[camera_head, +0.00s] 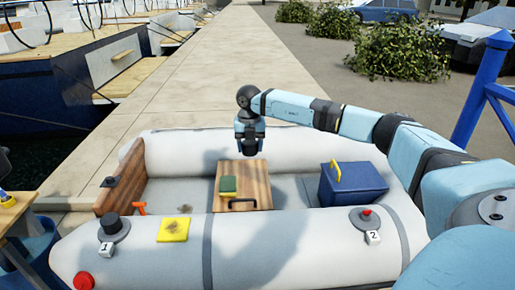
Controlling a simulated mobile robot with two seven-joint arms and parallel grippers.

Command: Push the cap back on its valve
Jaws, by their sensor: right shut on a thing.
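My right gripper (250,150) points down above the far part of the grey-white inflatable boat (150,258), behind the wooden seat. It is shut on a small dark thing, hard to make out against the dark fingers. Valve 2 (366,216), on the near tube at right, is a grey disc with a red middle showing and a white "2" tag (373,238). Valve 1 (115,228), on the near tube at left, has a raised dark top and a white "1" tag (106,249). The gripper is well apart from both. My left gripper is out of view.
A blue box (352,186) with a yellow handle stands at right inside the boat. A red round thing (84,281) is at lower left.

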